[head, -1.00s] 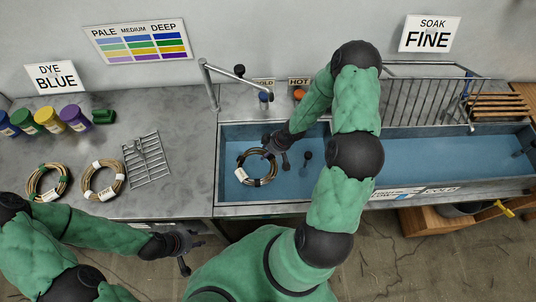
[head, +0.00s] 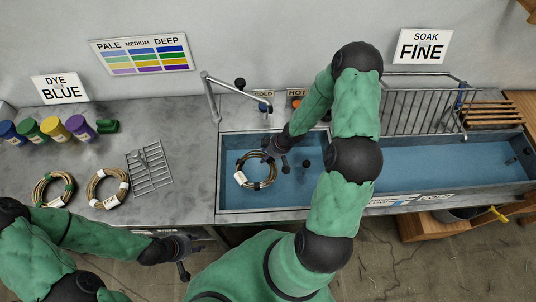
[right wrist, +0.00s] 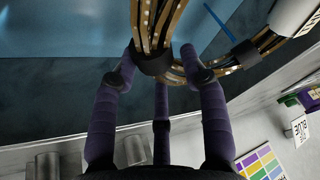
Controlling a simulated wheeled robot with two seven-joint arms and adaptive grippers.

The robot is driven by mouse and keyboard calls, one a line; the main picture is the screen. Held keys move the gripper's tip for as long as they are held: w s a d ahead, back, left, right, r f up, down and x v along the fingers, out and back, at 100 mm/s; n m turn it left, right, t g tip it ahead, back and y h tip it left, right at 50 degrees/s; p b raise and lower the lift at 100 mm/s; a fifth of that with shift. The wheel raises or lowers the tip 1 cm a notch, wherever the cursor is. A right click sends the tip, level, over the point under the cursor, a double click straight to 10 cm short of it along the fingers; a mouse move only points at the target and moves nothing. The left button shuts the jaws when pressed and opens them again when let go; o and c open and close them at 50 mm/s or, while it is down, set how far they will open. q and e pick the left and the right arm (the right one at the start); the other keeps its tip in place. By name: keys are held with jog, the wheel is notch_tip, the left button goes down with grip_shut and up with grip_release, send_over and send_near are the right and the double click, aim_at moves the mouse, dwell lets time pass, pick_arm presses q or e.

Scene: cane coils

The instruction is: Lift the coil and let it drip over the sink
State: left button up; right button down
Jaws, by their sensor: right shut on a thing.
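The tan cane coil (head: 243,178), with dark ties and a white tag (head: 241,182), is over the left blue basin of the sink (head: 222,190). My right gripper (head: 275,150) is shut on the coil's upper right side. In the right wrist view, the coil's strands (right wrist: 178,22) pass between the purple fingers of the right gripper (right wrist: 160,62), with blue basin behind. I cannot tell how far the coil is above the basin floor. My left gripper (head: 192,256) is empty in front of the counter, its fingers apart.
Two more tagged coils (head: 107,205) lie on the left counter by a wire rack (head: 150,172) and several coloured dye pots (head: 53,130). A faucet (head: 238,92) arches behind the left basin. A drying rack (head: 420,108) stands behind the right basin (head: 450,165), which looks free.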

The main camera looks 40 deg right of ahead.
jog(key=shift+r+p, duration=2.6)
jog(key=shift+r, duration=0.05)
dwell(1.3)
